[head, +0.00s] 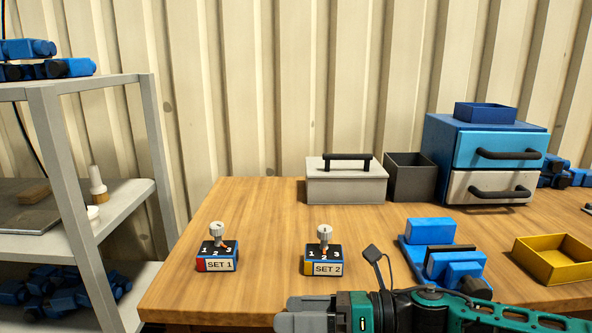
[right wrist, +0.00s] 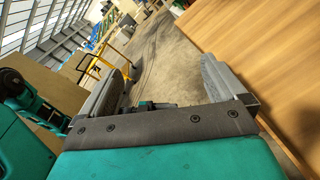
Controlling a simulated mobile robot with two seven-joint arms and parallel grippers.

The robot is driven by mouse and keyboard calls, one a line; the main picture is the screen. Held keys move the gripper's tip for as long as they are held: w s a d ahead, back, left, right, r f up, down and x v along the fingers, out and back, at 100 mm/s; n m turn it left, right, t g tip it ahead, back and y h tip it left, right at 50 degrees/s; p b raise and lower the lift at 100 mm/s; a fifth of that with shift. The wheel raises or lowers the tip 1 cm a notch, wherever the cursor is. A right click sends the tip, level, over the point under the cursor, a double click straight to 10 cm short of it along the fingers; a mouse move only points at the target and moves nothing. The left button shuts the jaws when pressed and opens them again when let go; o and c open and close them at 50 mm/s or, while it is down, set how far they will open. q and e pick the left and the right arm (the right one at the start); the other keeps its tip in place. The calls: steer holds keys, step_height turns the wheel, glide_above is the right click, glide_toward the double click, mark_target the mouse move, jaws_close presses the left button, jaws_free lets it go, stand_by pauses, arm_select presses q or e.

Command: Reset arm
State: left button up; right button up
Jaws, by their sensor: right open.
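My right gripper (head: 300,314) shows at the bottom of the head view, in front of the table's near edge. My green and black right arm runs from it to the lower right. In the right wrist view the gripper (right wrist: 170,85) has its two grey fingers wide apart, with nothing between them. The floor shows beyond the fingers and the table top lies to their right. My left gripper does not show in either view.
The wooden table (head: 260,215) holds the SET 1 dial box (head: 217,263), SET 2 dial box (head: 323,266), a blue clamp-like device (head: 430,232), a yellow tray (head: 553,262), a grey toolbox (head: 345,187), a dark bin (head: 410,178) and a drawer unit (head: 485,150). A shelf rack (head: 60,220) stands left.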

steer(key=s+a+f+m+t+y, duration=0.15)
steer(key=a+m+t, duration=0.45)
steer(key=m, duration=0.8)
steer(key=s+d+f+m+t+h, duration=0.25)
steer(key=d+f+m+h, duration=0.35)
steer(key=m, duration=0.5)
steer(key=s+d+f+m+t+h, duration=0.1)
steer(key=d+f+m+t+h, duration=0.4)
steer(key=m, duration=0.6)
steer(key=s+d+f+m+g+h, duration=0.45)
steer(key=s+d+f+m, duration=0.3)
steer(key=d+f, duration=0.25)
arm_select(q)
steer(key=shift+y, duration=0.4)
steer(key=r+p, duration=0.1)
steer(key=p, duration=0.1)
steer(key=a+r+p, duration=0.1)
steer(key=p, duration=0.1)
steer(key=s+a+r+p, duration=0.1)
steer(key=p, duration=0.1)
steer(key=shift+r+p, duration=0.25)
steer(key=shift+p, duration=0.05)
arm_select(e)
steer(key=shift+h, duration=0.5)
steer(key=r, duration=0.1)
steer(key=s+d+r, duration=0.2)
steer(key=shift+d+r, duration=0.1)
steer(key=shift+r, duration=0.25)
